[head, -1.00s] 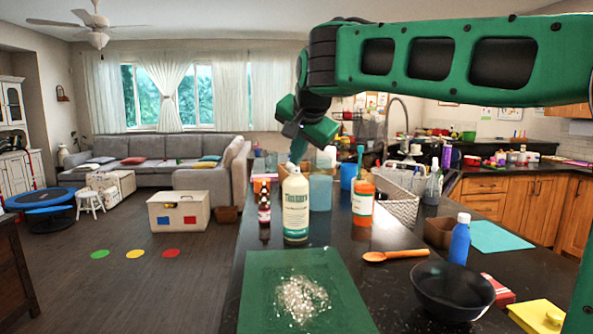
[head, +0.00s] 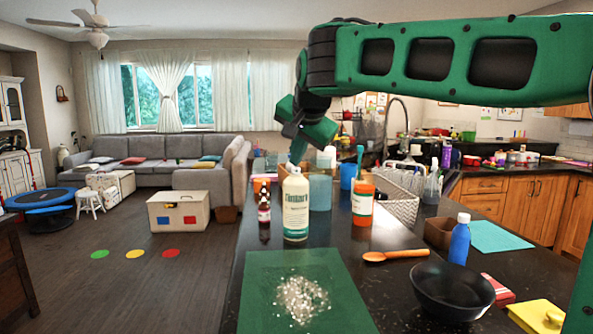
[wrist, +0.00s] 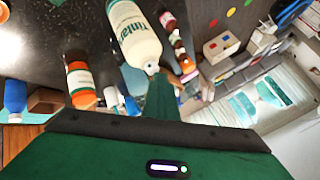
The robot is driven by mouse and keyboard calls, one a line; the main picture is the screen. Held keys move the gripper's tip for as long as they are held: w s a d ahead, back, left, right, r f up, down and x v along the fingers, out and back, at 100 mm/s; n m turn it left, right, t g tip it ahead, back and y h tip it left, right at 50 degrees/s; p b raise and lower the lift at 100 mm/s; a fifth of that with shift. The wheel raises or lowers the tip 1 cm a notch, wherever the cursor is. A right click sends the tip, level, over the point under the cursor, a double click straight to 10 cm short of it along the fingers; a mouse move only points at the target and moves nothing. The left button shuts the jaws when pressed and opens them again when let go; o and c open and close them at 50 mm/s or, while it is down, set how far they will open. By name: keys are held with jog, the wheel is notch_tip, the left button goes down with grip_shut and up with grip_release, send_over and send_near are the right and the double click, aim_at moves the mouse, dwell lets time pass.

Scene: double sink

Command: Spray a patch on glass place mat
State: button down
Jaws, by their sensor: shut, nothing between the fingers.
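A green glass place mat (head: 258,305) lies on the dark counter at the front, with a whitish speckled patch (head: 302,298) on it. A white bottle with a green-and-white label (head: 296,210) stands upright just behind the mat. My gripper (head: 298,154) points down at the bottle's top in the head view; its fingers are shut and empty. In the wrist view the shut green fingers (wrist: 161,98) end close to the tip of the white bottle (wrist: 135,35). Whether they touch it I cannot tell. The mat is not visible in the wrist view.
An orange bottle (head: 362,207) and a small dark red bottle (head: 264,212) flank the white one. A wire basket (head: 400,205) is behind.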

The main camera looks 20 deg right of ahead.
aim_at(297, 175)
notch_tip(297, 175, up, 6)
dwell(0.9)
dwell(0.6)
